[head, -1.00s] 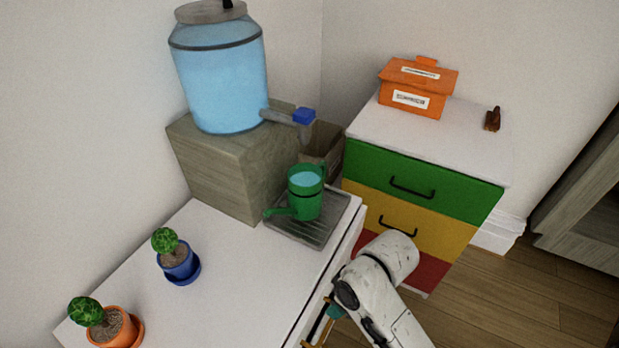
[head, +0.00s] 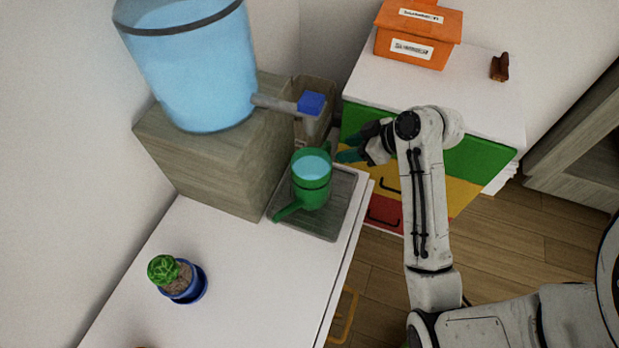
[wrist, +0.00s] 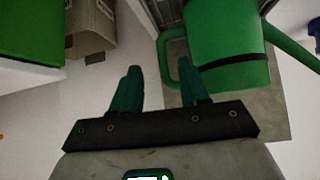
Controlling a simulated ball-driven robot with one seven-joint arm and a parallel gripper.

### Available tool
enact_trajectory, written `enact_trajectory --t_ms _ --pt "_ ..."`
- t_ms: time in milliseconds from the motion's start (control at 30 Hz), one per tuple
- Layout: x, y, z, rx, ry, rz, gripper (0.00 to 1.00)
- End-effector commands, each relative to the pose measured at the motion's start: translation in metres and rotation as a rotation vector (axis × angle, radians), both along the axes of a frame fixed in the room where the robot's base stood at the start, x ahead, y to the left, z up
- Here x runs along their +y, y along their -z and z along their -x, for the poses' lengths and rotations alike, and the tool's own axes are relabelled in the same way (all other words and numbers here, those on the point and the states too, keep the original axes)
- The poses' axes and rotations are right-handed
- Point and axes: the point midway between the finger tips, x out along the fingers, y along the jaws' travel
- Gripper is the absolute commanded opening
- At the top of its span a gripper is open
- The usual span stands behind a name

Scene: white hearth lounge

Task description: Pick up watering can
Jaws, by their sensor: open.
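The green watering can (head: 311,182) stands upright on a grey drip tray (head: 345,205) on the white counter, with water showing in its top. Its spout points to the lower left in the head view, and its handle is on the far right side. My gripper (head: 347,148) is open and empty, just right of the can and level with its upper part. In the wrist view, the can (wrist: 226,50) is at upper right, and its handle loop reaches toward the right-hand finger of my gripper (wrist: 160,88). I cannot tell whether they touch.
A water dispenser (head: 195,65) on a wooden block (head: 215,165) has its blue-topped tap beside the can. A cardboard box (head: 318,97) stands behind. A coloured drawer unit (head: 470,165) bears an orange box (head: 418,35). A potted cactus (head: 172,275) is at lower left.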

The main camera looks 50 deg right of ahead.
Motion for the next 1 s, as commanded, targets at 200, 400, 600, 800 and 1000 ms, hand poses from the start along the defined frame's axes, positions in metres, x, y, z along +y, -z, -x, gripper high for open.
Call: enact_trajectory --t_ms 200,400,600,800,1000 --pt "0.002 0.009 -0.01 0.001 0.001 0.0 0.44" --pt "0.008 0.026 -0.031 0.003 0.001 0.0 0.44" --pt "0.011 0.041 -0.044 0.002 0.001 0.0 0.44" --pt "0.011 0.042 -0.045 0.001 0.002 0.001 0.44" --pt "0.011 0.041 -0.045 0.001 0.002 0.001 0.29"
